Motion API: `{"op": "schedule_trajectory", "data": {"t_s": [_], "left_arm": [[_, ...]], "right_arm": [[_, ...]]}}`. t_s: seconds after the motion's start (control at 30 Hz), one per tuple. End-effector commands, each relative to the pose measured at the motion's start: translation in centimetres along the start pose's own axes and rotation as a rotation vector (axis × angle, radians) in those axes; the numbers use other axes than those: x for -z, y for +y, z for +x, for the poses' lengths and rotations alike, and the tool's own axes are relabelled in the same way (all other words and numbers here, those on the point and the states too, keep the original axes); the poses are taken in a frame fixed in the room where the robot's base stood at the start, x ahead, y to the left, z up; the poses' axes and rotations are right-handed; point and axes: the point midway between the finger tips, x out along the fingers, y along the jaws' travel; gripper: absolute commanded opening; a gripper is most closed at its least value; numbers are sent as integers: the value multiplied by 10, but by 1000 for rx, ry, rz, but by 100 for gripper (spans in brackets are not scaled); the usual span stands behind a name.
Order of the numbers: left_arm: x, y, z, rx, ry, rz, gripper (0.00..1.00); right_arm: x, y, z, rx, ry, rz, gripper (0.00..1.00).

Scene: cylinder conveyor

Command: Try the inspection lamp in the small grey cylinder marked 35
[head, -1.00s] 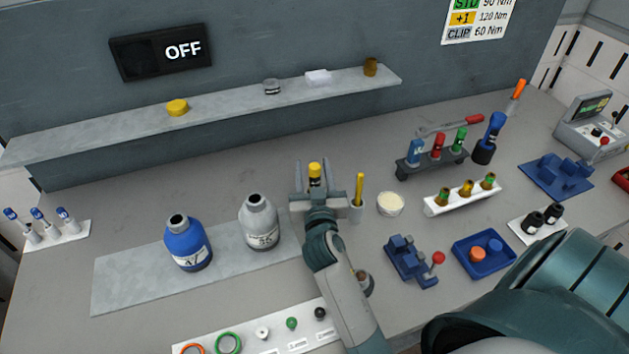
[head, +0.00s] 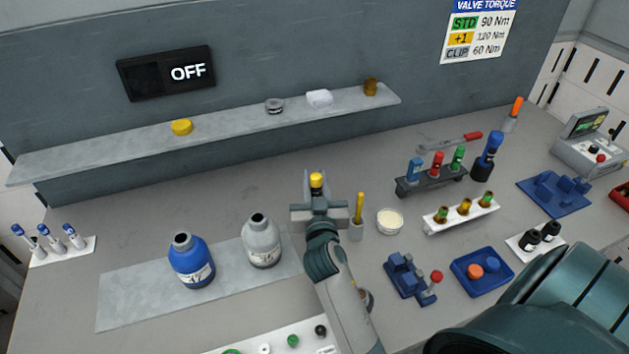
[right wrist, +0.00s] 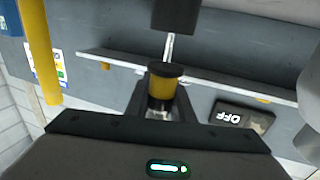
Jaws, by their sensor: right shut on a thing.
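My right gripper (head: 317,190) is shut on the inspection lamp (head: 316,180), which has a yellow and black handle. In the right wrist view the handle (right wrist: 163,88) sits between the fingers, with a thin metal stem running from it to a dark end piece. The small grey cylinder (head: 262,241) stands upright on the bench left of the gripper, apart from it. Its open neck faces up; the marking on its label is too small to read surely. My left gripper is out of view.
A blue bottle (head: 191,261) stands left of the grey cylinder on a grey mat (head: 130,297). A cup with a yellow stick (head: 359,208) is close right of the gripper, with a pale dish (head: 390,221) beyond. The wall sign (head: 165,73) reads OFF.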

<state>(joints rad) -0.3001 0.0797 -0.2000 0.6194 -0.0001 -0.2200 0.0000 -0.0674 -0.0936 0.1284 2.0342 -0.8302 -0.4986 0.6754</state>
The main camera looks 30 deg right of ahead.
Motion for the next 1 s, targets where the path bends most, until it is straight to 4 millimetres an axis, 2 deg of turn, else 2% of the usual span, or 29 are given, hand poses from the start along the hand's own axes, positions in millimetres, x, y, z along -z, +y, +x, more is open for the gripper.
{"op": "schedule_trajectory", "data": {"t_s": [0.03,0.43,0.7,0.83,1.0], "left_arm": [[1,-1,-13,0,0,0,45],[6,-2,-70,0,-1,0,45],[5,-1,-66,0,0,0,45],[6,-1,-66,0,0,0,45],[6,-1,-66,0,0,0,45]], "right_arm": [[15,0,0,0,1,2,0],[80,0,0,-1,1,2,0],[127,0,0,0,5,1,0],[141,0,0,-1,4,1,0],[148,0,0,0,1,0,0]]}}
